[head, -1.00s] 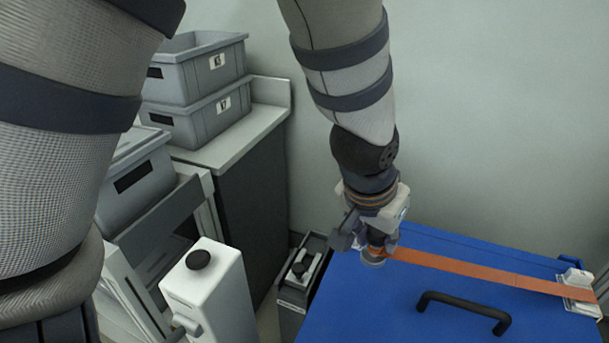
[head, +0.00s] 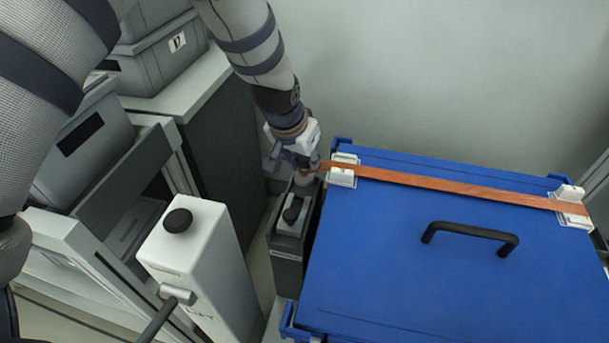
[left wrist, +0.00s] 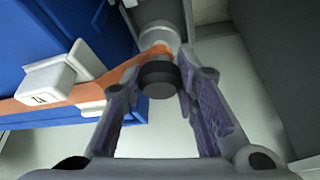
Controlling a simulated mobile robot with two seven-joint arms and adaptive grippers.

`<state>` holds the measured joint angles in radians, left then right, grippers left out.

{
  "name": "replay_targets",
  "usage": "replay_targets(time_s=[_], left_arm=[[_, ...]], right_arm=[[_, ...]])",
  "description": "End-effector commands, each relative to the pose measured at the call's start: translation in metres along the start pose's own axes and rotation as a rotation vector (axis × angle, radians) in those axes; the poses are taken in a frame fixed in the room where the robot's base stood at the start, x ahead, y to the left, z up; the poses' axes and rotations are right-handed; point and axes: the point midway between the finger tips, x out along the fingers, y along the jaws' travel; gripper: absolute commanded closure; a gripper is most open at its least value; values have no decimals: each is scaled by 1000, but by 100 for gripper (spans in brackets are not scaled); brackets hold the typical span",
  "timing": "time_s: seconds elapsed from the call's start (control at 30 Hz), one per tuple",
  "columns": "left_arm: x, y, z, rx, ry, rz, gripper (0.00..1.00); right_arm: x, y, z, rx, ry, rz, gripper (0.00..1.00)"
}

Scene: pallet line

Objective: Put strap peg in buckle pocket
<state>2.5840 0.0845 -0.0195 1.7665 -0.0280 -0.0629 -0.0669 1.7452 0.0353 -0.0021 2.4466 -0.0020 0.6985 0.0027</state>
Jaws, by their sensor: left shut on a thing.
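My left gripper (head: 305,168) is shut on the strap peg, beyond the left edge of the blue lid (head: 400,250). In the left wrist view the peg (left wrist: 158,72), with a black knob and grey cylinder, sits between the purple-padded fingers. The orange strap (head: 450,183) runs from the peg through a white fitting (head: 343,170) on the lid's left edge to another white fitting (head: 572,205) at the right. The left fitting also shows in the wrist view (left wrist: 58,78). I cannot tell which part is the buckle pocket. My right gripper is not in view.
A dark box (head: 287,268) with a black knob stands just left of the blue crate, below my gripper. A white post (head: 200,265) with a black knob stands farther left. Grey bins (head: 150,65) are on the left. A black handle (head: 470,228) rises from the lid.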

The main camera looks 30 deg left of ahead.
Motion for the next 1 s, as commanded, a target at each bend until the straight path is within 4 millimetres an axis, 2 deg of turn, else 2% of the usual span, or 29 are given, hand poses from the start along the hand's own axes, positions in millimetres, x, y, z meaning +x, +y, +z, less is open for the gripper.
replay_targets(time_s=[0.2, 0.57, 0.6, 0.67, 0.93, 1.0], left_arm=[[33, 0, 14, -1, -1, 1, 100], [36, 0, 15, -1, 3, 1, 100], [36, 0, 15, -1, 3, 1, 63], [36, 0, 15, -1, 3, 1, 52], [35, 0, 14, -1, 3, 1, 52], [29, 0, 12, -1, 5, 1, 52]], right_arm=[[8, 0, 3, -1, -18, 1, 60], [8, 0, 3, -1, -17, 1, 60], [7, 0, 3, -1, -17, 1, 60], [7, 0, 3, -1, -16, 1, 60], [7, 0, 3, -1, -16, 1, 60], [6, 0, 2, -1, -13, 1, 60]])
